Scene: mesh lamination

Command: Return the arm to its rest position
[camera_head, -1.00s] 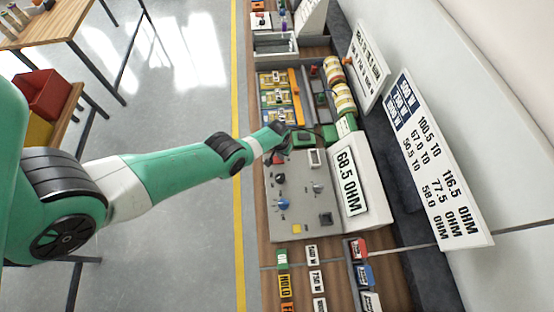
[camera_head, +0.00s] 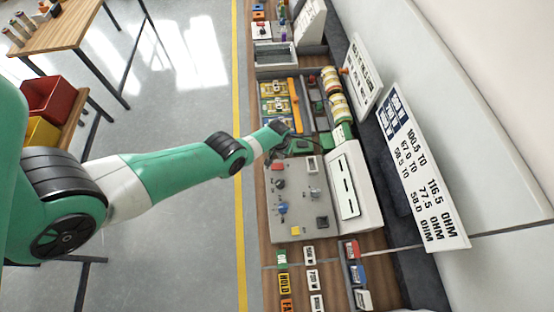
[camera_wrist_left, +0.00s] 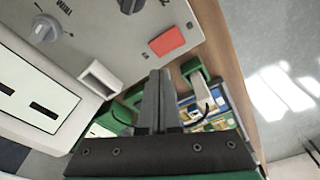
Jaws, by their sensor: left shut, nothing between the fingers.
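My left arm reaches in from the left in the head view, and its gripper (camera_head: 287,146) is over the bench at the far end of the grey control panel (camera_head: 296,208). In the left wrist view the two fingers of the left gripper (camera_wrist_left: 155,75) are together, with nothing between them. A red button (camera_wrist_left: 166,41) and a grey knob (camera_wrist_left: 46,29) on the panel lie ahead of the fingertips. The panel's display (camera_head: 345,185) shows only dashes. My right gripper is not in view.
A tray of yellow and blue parts (camera_head: 274,97) and coils (camera_head: 333,90) lie beyond the gripper. Labelled blocks (camera_head: 284,283) stand at the near end of the bench. A sign board (camera_head: 423,175) leans at the right.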

